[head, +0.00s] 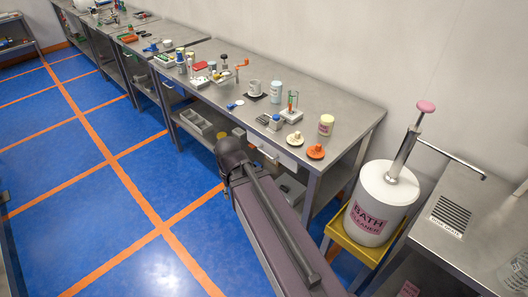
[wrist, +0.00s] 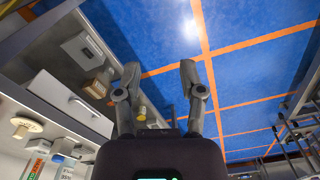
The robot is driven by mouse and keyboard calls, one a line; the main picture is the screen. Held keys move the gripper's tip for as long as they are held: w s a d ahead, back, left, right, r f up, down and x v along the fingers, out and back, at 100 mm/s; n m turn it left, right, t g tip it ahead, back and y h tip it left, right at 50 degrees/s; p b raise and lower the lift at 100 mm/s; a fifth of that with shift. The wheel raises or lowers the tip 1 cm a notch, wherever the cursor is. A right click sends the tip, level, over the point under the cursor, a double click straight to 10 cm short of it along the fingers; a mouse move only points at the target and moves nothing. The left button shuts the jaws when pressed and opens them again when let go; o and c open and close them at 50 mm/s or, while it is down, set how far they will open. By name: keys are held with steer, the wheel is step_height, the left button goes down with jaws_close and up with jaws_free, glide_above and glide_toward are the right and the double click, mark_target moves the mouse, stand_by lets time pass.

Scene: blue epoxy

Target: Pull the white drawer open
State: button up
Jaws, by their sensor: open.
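The white drawer (head: 285,158) sits under the steel bench top, near the bench's right end in the head view, and its front looks about flush with the bench.
The steel bench (head: 350,108) carries cups, an orange lid (head: 316,152), a test-tube rack and small bottles. Grey bins (head: 196,122) stand on its lower shelf. A white bath cleaner drum (head: 378,205) stands on a yellow stand to the right. The blue floor at left is clear.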

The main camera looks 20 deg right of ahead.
steer(key=shift+w, duration=0.1)
stand_by(0.3)
steer(key=n+t+h+b, duration=0.5)
steer(key=h+b, duration=1.2)
steer(key=b, duration=1.7)
glide_toward(264, 154)
steer(key=s+a+m+t, duration=0.1)
steer(key=s+a, duration=0.1)
steer(key=a, duration=0.1)
steer(key=shift+w+d+f, duration=0.1)
steer(key=shift+f, duration=0.1)
steer(key=shift+d, duration=0.15)
steer(key=x, duration=1.3)
steer(key=shift+w+d, duration=0.2)
steer(key=shift+c, duration=0.2)
